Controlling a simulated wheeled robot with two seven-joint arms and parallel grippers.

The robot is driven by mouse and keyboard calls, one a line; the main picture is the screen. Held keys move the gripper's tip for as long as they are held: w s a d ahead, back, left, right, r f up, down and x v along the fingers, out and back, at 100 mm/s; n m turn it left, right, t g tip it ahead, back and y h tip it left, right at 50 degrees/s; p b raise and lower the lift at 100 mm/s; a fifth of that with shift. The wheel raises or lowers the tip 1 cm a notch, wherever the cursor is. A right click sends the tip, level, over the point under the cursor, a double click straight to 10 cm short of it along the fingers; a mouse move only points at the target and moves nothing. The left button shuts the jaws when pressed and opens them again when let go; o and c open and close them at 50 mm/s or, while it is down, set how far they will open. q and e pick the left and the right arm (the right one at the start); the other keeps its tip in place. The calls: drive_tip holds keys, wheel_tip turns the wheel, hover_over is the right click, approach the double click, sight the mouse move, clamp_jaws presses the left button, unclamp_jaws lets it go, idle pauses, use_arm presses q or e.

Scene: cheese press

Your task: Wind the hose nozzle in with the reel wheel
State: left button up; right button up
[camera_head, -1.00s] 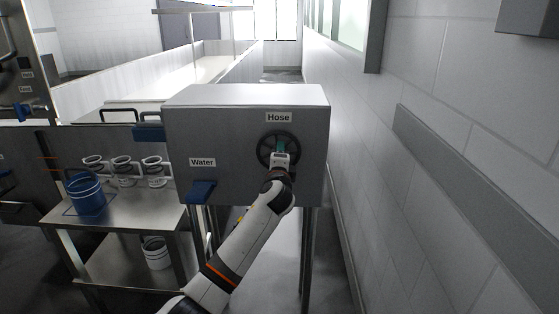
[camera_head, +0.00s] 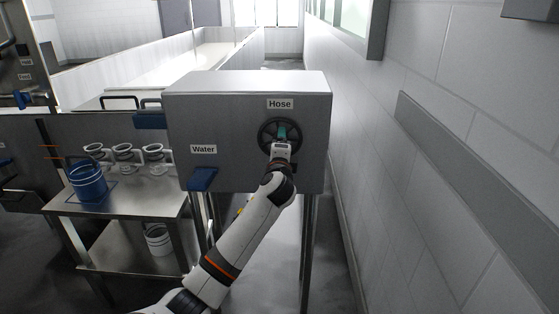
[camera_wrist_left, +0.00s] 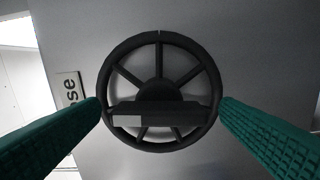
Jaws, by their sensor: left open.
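The reel wheel (camera_head: 268,137) is a black spoked wheel on the front of a grey metal box (camera_head: 240,104), under a label reading Hose. In the left wrist view the wheel (camera_wrist_left: 160,42) fills the middle, with a dark bar-shaped handle (camera_wrist_left: 185,113) across its lower half. My left gripper (camera_head: 284,133) is in front of the wheel. In the left wrist view its green fingers (camera_wrist_left: 160,112) are open, one on each side of the wheel's lower part. I cannot tell whether they touch the rim. The hose nozzle is not clearly seen. My right gripper is not in view.
A blue lever (camera_head: 202,179) sticks out under the Water label on the box. A steel table (camera_head: 120,208) at left holds a blue bucket (camera_head: 88,182) and several small pots. A white bucket (camera_head: 158,239) stands below. A wall (camera_head: 450,130) runs close on the right.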

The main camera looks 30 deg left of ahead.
use_arm(q)
drive_tip(key=v, duration=1)
drive_tip(key=shift+s, duration=0.15)
wheel_tip(320, 180, down, 23)
drive_tip(key=d+g+h, duration=0.2)
drive_tip(key=g+h, duration=0.1)
drive_tip(key=h, duration=0.1)
drive_tip(key=s+d+f+n+g+h+p, duration=0.1)
drive_tip(key=s+d+f+n+g, duration=0.1)
drive_tip(key=s+f, duration=0.65)
drive_tip(key=s+d+f+n+g+h+p, duration=0.1)
drive_tip(key=s+d+f+g+h, duration=0.15)
drive_tip(key=f, duration=1.05)
drive_tip(key=s+d+f+n+g+h, duration=0.1)
drive_tip(key=s+d+f+n+g, duration=0.1)
drive_tip(key=s+f, duration=0.75)
drive_tip(key=s+d+f+n+g, duration=0.2)
drive_tip(key=s+f, duration=0.4)
drive_tip(key=s, duration=0.6)
drive_tip(key=s+d+f+n+g, duration=0.1)
drive_tip(key=s+f, duration=0.1)
drive_tip(key=s, duration=0.7)
drive_tip(key=s+d+f+n+g+h+p, duration=0.1)
drive_tip(key=s+f+n, duration=0.1)
drive_tip(key=s, duration=0.8)
drive_tip(key=shift+s+d+f+g, duration=0.3)
drive_tip(key=shift+d+f+g, duration=0.1)
drive_tip(key=shift+f, duration=0.1)
